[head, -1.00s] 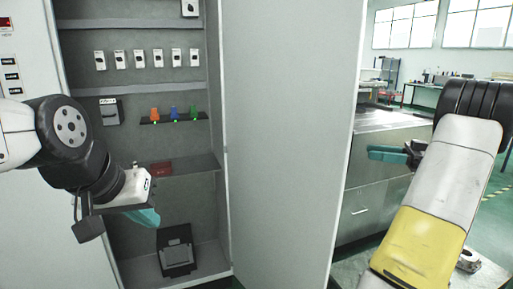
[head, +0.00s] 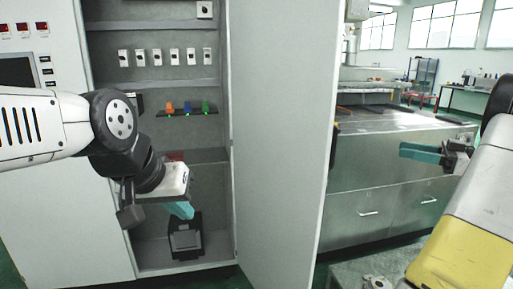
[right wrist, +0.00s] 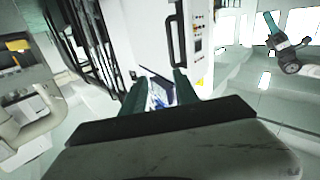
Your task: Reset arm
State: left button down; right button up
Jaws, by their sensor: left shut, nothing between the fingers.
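My left gripper (head: 181,210) has teal fingers and is shut and empty. It points down and right in front of the open cabinet (head: 152,92), near its lower part in the picture. My right gripper (head: 424,153) is at the right of the head view, with its teal fingers pointing left in front of the metal counter. In the right wrist view its two fingers (right wrist: 158,92) stand apart with nothing held between them. My right arm covers the lower right of the head view.
The cabinet door (head: 283,150) stands open. Orange, blue and green pieces (head: 188,106) sit on a small shelf; a black device (head: 185,240) stands at the cabinet bottom. A metal counter with drawers (head: 385,200) is behind the door. A grey object (head: 378,283) shows at the bottom edge.

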jog(key=w+a+r+m+t+h, duration=0.35)
jog(key=w+r+t+h, duration=0.2)
jog(key=r+h, duration=0.2)
jog(key=w+a+r+m+t+h, duration=0.35)
jog(key=w+r+m+h, duration=0.2)
jog(key=r, duration=0.35)
jog(key=s+a+f+m+g, duration=0.1)
jog(key=s+a+f+g, duration=0.3)
jog(key=s+a+f, duration=0.3)
jog(key=s+a+f+m+g, duration=0.1)
jog(key=s+a+f+g, duration=0.3)
jog(key=s, duration=0.9)
jog(key=s+a+f+g, duration=0.4)
jog(key=s+a+f, duration=0.6)
jog(key=shift+s+m, duration=0.25)
jog(key=shift+m, duration=0.15)
